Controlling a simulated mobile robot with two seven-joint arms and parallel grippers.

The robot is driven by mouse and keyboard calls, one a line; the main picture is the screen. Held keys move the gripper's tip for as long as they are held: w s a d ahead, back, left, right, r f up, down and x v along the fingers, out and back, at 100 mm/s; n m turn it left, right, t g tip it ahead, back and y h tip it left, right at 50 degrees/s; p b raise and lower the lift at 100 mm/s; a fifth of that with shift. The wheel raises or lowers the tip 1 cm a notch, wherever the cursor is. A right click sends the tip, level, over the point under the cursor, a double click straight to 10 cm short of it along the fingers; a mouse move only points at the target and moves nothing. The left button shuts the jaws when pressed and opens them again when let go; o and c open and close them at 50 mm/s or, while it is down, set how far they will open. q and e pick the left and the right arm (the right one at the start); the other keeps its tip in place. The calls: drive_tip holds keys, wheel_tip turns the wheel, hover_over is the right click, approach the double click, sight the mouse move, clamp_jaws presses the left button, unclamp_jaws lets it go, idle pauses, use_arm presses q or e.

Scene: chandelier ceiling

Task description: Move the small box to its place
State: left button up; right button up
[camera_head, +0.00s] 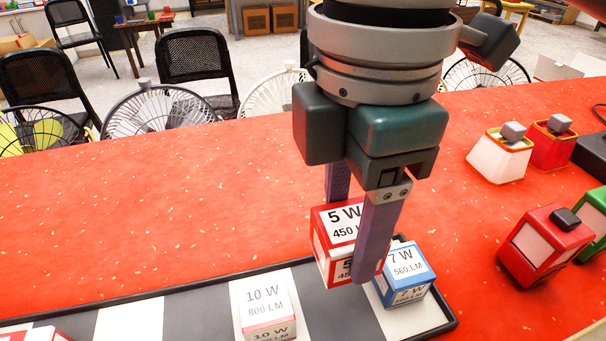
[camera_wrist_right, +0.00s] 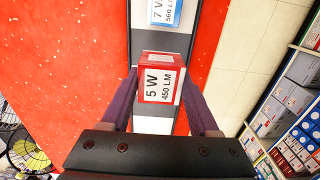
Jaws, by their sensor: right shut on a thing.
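The small red and white box marked 5 W 450 LM (camera_head: 334,235) is between the fingers of my right gripper (camera_head: 352,235), which is shut on it. It appears upright and above the tray; the exact gap is hard to judge. It also shows in the right wrist view (camera_wrist_right: 160,80) between both fingers. The dark tray with white stripes (camera_head: 205,318) lies on the red table. A blue and white 7 W 560 LM box (camera_head: 405,270) stands on its right end, just right of the held box. A 10 W 800 LM box (camera_head: 264,305) stands further left. My left gripper is not in view.
A red and white box (camera_head: 42,334) is cut off at the lower left.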

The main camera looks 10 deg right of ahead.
use_arm(q)
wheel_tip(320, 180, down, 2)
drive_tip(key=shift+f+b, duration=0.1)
drive_tip(key=shift+b, duration=0.75)
use_arm(e)
wheel_tip(320, 180, down, 9)
drive_tip(key=shift+f, duration=0.1)
drive_tip(key=shift+f, duration=0.2)
drive_tip(key=o, duration=1.4)
drive_tip(key=shift+c, duration=0.2)
